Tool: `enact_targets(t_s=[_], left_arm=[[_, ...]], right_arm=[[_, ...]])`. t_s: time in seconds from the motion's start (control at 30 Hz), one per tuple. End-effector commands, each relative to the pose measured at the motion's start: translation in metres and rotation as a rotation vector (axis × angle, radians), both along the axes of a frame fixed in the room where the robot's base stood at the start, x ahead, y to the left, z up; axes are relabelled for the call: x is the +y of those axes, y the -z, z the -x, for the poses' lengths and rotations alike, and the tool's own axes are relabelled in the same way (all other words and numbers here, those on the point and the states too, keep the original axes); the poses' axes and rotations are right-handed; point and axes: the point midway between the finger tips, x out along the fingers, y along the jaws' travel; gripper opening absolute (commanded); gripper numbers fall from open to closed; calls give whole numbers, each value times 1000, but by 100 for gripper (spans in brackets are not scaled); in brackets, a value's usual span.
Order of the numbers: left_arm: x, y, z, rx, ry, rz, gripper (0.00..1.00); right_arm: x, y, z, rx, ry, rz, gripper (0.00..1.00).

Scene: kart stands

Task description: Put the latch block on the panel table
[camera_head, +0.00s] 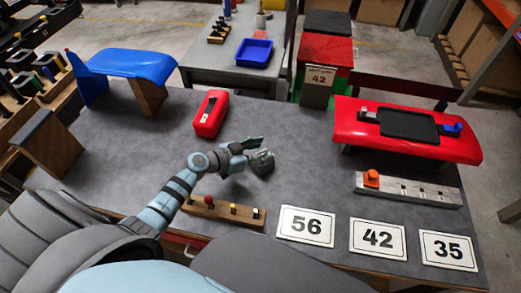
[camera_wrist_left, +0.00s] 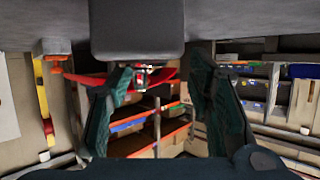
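I cannot tell for sure which piece is the latch block. A small black piece (camera_head: 367,115) and a blue one (camera_head: 451,129) sit at either end of the dark pad on the red panel (camera_head: 350,131) at the right. An orange block (camera_head: 371,178) sits on the left end of a grey rail. My left gripper (camera_head: 262,158) is over the middle of the grey table (camera_head: 290,135). In the wrist view its fingers (camera_wrist_left: 165,105) stand apart with nothing clearly held between them. My right gripper is not in view.
A red box (camera_head: 211,114) stands behind my gripper. A wooden rail (camera_head: 222,209) with coloured knobs lies at the front. Cards 56 (camera_head: 306,226), 42 (camera_head: 378,240) and 35 (camera_head: 448,250) lie to its right. A blue panel (camera_head: 130,64) stands at back left.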

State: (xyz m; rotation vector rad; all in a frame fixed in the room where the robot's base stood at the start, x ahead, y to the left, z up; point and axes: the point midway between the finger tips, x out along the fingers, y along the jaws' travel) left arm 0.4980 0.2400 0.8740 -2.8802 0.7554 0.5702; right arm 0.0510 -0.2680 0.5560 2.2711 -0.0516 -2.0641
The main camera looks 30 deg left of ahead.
Motion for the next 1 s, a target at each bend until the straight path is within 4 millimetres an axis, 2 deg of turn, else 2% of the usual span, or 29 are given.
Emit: enact_targets(t_s=[0.37,0.47,0.73,0.87,1.0], left_arm=[[3,-7,4,1,-1,-2,48],[11,-14,18,2,0,-4,48],[42,-41,75,5,3,-4,48],[51,-47,91,2,1,-2,48],[54,-50,97,0,0,-1,48]], right_arm=[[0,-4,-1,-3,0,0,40],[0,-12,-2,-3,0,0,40],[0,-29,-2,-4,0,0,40],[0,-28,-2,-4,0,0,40],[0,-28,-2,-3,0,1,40]])
